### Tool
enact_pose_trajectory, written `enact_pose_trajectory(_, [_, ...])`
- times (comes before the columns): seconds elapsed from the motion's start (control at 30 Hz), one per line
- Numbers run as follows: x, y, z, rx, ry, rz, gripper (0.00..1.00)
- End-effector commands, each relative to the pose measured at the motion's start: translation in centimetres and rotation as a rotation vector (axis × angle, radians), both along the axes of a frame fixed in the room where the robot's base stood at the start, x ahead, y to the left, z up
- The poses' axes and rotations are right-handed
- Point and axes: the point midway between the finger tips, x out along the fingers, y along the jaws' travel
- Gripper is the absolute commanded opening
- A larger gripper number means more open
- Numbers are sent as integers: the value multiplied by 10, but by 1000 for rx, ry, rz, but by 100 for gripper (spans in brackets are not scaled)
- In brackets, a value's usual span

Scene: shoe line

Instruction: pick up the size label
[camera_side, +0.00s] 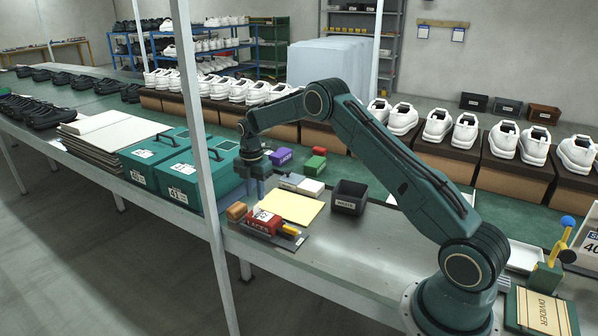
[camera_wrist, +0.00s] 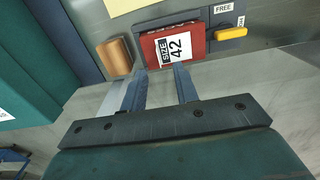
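The size label (camera_wrist: 177,45), white with black print reading SIZE 42, lies on a red block (camera_wrist: 149,50) in the wrist view. It is small on top of the red block in the side view (camera_side: 263,215). My gripper (camera_wrist: 160,71) is open, with nothing between its two fingers. In the wrist view the fingertips sit just below the red block's near edge in the picture, apart from the label. In the side view my gripper (camera_side: 254,188) points down above and behind the red block, beside the teal boxes. How high the fingertips are is hard to tell.
A yellow lever (camera_wrist: 231,33) with a FREE tag is right of the label. An orange-brown block (camera_wrist: 114,56) is on its left. Teal boxes (camera_side: 160,163), a yellow sheet (camera_side: 291,206) and a dark bin (camera_side: 349,197) stand nearby. Bare bench lies right of the bin.

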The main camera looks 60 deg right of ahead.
Motion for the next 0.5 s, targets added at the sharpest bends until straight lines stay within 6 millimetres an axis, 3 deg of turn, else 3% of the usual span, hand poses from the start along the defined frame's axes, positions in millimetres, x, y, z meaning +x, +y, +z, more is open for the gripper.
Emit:
enact_pose_trajectory(0.33, [0, 0, -7, 0, 0, 0, 30])
enact_pose_trajectory(0.5, [0, 0, -23, 1, 2, 0, 30])
